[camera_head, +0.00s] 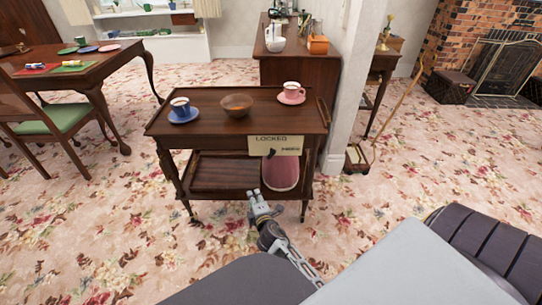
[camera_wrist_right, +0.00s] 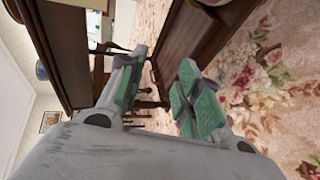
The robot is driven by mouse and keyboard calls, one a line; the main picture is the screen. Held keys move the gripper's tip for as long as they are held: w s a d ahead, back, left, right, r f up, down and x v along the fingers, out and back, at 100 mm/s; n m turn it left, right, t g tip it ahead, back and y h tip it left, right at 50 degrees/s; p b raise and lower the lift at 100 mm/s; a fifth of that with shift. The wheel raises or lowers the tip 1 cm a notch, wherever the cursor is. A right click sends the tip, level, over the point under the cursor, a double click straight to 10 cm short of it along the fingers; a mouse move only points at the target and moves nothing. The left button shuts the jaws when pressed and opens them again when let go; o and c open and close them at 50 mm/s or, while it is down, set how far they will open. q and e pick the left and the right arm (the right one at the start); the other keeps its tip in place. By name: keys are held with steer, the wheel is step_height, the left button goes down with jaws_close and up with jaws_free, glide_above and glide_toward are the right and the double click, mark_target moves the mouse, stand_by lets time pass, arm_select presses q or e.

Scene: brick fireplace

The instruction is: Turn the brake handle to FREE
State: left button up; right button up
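A wooden tea trolley (camera_head: 206,118) stands ahead of me. A pale label plate (camera_head: 288,142) on its front right edge reads LOCKED, with smaller text too small to read. A small dark piece at the lower edge of the plate, seemingly the brake handle (camera_head: 269,153), points down and to the left. My right gripper (camera_head: 255,193) is below and in front of the plate, apart from it and from the trolley. In the right wrist view its two green-padded fingers (camera_wrist_right: 162,64) are open with nothing between them. My left gripper is not in view.
On the trolley top stand a blue cup on a saucer (camera_head: 181,108), a brown bowl (camera_head: 236,103) and a pink cup on a saucer (camera_head: 291,92). A pink domed object (camera_head: 281,172) is on the lower shelf. A white post (camera_head: 350,90) is close right. Carpet in front is clear.

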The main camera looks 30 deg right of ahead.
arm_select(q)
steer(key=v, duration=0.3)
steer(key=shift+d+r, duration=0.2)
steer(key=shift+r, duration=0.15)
arm_select(e)
steer(key=s+d+r+n+t+h, duration=0.1)
steer(key=d+r+n+h, duration=0.5)
steer(key=r, duration=0.3)
steer(key=shift+d+n, duration=0.45)
steer(key=shift+n, duration=0.45)
